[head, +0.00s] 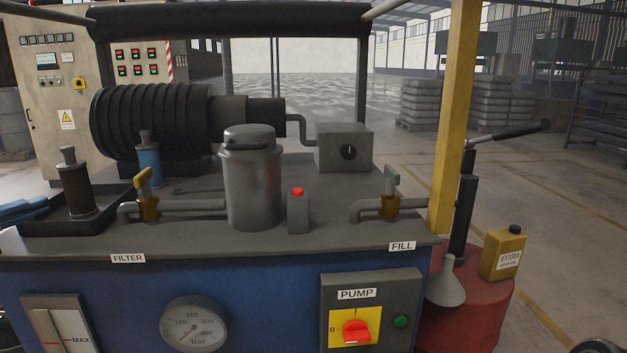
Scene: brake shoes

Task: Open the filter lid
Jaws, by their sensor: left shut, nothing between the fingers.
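The filter housing (252,190) is an upright grey metal cylinder in the middle of the machine's top plate. Its rounded filter lid (250,137) sits on top and looks closed, with a darker band around its rim. A FILTER label (128,258) is on the front edge to the left. I make out no fingers of my left or right gripper in the head view. Nothing touches the lid.
A ribbed motor (150,120) lies behind. A yellow post (455,120) rises at the right.

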